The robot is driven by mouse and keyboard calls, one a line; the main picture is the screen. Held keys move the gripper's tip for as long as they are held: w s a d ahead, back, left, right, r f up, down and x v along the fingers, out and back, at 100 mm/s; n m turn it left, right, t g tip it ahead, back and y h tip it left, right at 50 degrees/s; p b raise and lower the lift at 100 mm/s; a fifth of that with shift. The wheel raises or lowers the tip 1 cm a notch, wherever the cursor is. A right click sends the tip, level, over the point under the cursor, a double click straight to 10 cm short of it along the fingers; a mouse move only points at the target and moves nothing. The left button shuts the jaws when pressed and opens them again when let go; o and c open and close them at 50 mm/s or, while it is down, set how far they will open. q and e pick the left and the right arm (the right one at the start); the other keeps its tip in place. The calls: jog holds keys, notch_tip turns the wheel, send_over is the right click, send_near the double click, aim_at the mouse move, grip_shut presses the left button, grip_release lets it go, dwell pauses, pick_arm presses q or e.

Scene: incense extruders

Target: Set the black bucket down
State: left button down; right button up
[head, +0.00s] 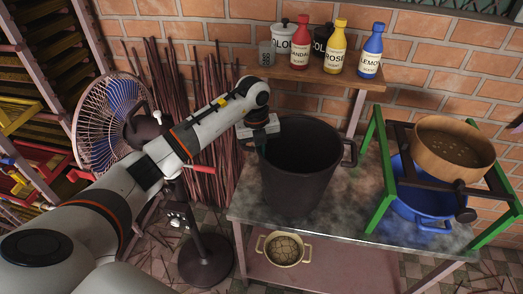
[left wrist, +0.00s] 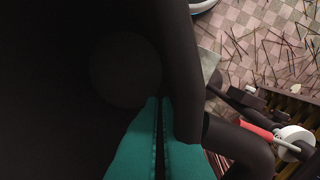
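The black bucket (head: 300,185) is upright at the left part of the grey tabletop (head: 355,225). Its base appears at or just above the surface; I cannot tell if it touches. Its right handle (head: 350,152) is visible; the left one is hidden by my gripper. My left gripper (head: 262,145) is at the bucket's left rim. In the left wrist view its teal fingers (left wrist: 162,125) are nearly together, with a thin dark strip between them, closed on the bucket's edge or handle. The bucket's dark inside (left wrist: 70,80) fills the left of that view. My right gripper is not in view.
A green-legged stand (head: 377,150) at the right holds a brown pot (head: 455,148) above a blue pot (head: 425,205). A back shelf (head: 310,78) carries several bottles. A fan (head: 108,115) stands left. A small pot (head: 284,249) is on the lower shelf.

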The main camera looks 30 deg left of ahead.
pick_arm(q)
jog(key=shift+f, duration=0.55)
jog(key=shift+f, duration=0.15)
jog(key=c, duration=1.7)
grip_release()
jog(key=shift+s, duration=0.1)
